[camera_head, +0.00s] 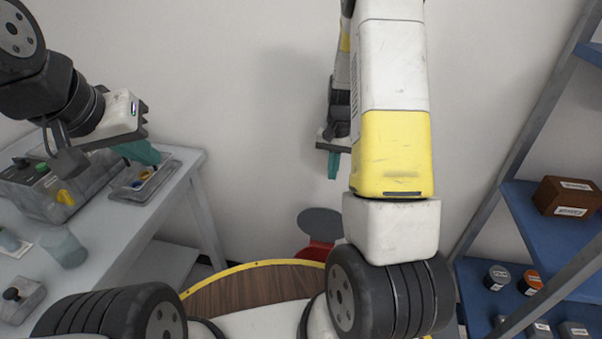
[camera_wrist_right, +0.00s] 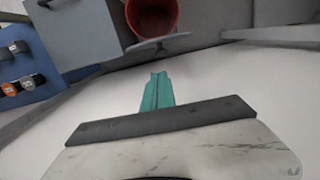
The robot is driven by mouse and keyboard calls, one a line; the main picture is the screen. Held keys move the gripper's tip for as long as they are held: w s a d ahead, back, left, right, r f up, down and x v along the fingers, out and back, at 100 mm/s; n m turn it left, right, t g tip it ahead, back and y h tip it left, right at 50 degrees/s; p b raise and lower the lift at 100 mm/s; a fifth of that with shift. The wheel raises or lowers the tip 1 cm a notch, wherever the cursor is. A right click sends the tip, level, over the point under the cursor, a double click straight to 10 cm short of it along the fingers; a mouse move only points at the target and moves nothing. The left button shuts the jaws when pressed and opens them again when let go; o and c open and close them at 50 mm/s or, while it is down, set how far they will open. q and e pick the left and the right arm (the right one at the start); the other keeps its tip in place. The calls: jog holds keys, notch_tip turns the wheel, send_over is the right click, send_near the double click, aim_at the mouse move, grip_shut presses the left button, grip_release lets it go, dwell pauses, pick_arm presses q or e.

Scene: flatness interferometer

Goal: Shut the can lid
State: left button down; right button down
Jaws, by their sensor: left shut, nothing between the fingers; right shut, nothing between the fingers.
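The red can (camera_head: 316,250) stands on the floor against the back wall, partly hidden by my right arm. Its grey lid (camera_head: 320,222) is raised, standing up behind the opening. In the right wrist view the open red can (camera_wrist_right: 153,14) shows at the top, with the lid (camera_wrist_right: 160,43) seen nearly edge-on beside it. My right gripper (camera_head: 333,165) is shut and empty, above and apart from the lid; its teal fingers (camera_wrist_right: 157,90) are together in the wrist view. My left gripper (camera_head: 142,152) is shut and empty over the bench at left.
The grey bench (camera_head: 120,225) at left holds a control box (camera_head: 50,190), a small tray (camera_head: 145,182) and a cup (camera_head: 63,247). A blue shelf (camera_head: 545,225) at right holds a brown box (camera_head: 568,197) and several small containers. The wall behind the can is bare.

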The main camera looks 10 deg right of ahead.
notch_tip(320, 180, down, 2)
send_near(324, 222)
jog(key=w+d+f, duration=0.2)
jog(key=w+f, duration=0.1)
jog(key=f, duration=0.1)
jog(key=shift+w, duration=0.4)
jog(key=shift+f, duration=0.15)
